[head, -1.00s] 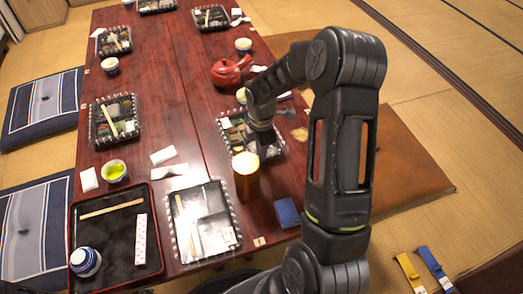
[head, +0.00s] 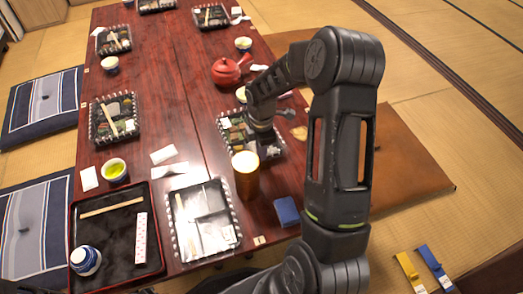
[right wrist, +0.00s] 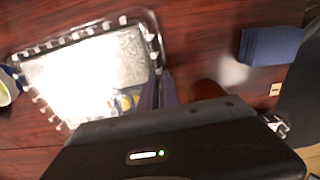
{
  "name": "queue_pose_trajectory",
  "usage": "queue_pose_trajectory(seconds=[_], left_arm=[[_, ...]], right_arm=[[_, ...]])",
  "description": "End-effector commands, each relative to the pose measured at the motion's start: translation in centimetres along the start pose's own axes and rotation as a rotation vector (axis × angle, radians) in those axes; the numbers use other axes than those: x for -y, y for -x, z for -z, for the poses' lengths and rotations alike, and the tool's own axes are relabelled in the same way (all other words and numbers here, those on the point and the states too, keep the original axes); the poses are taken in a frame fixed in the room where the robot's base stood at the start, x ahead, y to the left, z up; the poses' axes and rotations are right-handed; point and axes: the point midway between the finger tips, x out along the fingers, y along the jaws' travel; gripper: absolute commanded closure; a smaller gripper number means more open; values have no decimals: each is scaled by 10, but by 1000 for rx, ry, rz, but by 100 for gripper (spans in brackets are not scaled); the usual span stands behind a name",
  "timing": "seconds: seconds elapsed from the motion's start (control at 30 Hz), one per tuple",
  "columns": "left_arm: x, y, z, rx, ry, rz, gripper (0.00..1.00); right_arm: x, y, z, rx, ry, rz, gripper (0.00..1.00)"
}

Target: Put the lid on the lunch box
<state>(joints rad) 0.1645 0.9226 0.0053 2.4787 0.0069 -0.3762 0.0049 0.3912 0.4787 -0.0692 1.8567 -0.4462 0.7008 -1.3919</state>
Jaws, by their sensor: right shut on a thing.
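The lunch box (head: 238,138) is a dark tray with food in compartments and a clear beaded rim, at the right side of the table. My right gripper (head: 262,138) is over its near right part, partly covering it. In the right wrist view, a clear lid (right wrist: 90,65) with strong glare shows over the box, with a little food visible through it. The dark fingers (right wrist: 159,92) are shut at the lid's near edge. I cannot tell whether the lid is seated on the box or slightly above it. My left gripper is not in view.
A brown cup (head: 246,182) stands close below the gripper, with a folded blue cloth (head: 286,212) beside it. A red teapot (head: 228,70) stands behind. Another clear-rimmed box (head: 173,225) and a black tray (head: 115,250) lie at the front. Several lunch boxes stand further back.

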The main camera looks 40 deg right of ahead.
Motion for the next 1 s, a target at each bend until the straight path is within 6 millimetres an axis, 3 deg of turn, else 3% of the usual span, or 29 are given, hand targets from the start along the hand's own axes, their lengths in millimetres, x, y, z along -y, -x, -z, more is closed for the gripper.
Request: queue_pose_trajectory(seconds=[0.37, 0.4, 0.67, 0.87, 1.0], left_arm=[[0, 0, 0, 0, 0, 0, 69], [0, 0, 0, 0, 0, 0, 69], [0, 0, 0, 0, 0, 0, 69], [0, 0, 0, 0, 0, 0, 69], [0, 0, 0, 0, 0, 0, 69]], right_arm=[[0, 0, 0, 0, 0, 0, 100], [0, 0, 0, 0, 0, 0, 91], [0, 0, 0, 0, 0, 0, 70], [0, 0, 0, 0, 0, 0, 68], [0, 0, 0, 0, 0, 0, 57]])
